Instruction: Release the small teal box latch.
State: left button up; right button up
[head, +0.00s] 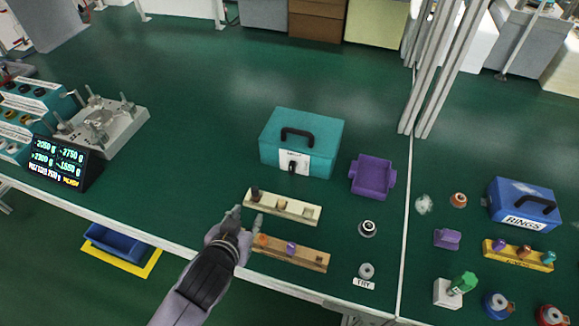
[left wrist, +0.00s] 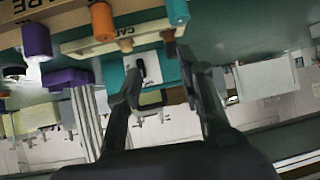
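The small teal box (head: 322,136) stands shut on the green table, with a black handle (head: 297,133) on its lid. Its dark latch (head: 292,166) sits on a white label on the front face. The latch also shows upside down in the left wrist view (left wrist: 141,68), past the fingers; its exact position is too small to tell. My left gripper (head: 247,216) is open and empty in front of the box, apart from it, by the left ends of two racks. Its two spread fingers show in the left wrist view (left wrist: 163,78). My right gripper is not in view.
A purple tray (head: 373,176) stands right of the box. A scale display (head: 60,162) is at left. The table left of the box is clear.

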pick_arm(q)
jog(key=w+d+r+m+t+h, duration=0.1)
jog(key=w+d+r+t+h, duration=0.15)
jog(key=d+r, duration=0.2)
send_near(291, 166)
jog(key=shift+g, duration=0.25)
jog(key=x, duration=0.9)
jog(key=shift+r, duration=0.2)
jog(key=shift+c, duration=0.4)
grip_shut()
